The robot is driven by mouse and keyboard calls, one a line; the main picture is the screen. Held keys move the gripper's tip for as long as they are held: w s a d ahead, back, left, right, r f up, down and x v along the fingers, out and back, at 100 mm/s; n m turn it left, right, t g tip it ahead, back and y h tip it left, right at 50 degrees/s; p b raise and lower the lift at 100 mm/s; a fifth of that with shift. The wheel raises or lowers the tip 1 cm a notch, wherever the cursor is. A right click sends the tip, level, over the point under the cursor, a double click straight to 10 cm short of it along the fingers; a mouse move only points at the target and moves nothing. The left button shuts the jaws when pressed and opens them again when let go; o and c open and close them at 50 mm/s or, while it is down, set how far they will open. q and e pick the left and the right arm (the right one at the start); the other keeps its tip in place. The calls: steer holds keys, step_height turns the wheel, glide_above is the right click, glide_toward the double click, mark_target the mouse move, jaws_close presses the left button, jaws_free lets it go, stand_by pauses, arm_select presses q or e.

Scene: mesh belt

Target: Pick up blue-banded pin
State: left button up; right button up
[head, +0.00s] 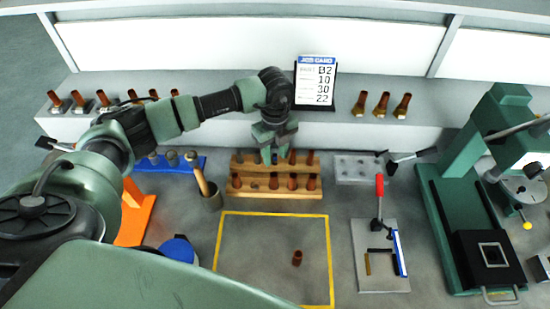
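A two-step wooden rack (258,191) stands at the middle of the bench and holds several copper-brown pins, such as one in the front row (236,181) and one in the back row (310,157). Another brown pin (297,258) stands alone inside the yellow outline. I cannot make out a blue band on any pin at this size. My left gripper (268,156) points down at the back row of the rack, left of its middle. Its fingers cover that part of the row, and whether they hold a pin is hidden. My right gripper is not in view.
A job card (315,83) stands behind the rack. A holed grey plate (355,168), a red-handled clamp fixture (379,220) and a green press (455,220) stand right. The yellow-outlined area (255,245) is mostly clear.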

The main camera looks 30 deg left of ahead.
arm_select(q)
jaws_close()
steer(key=shift+r, duration=0.15)
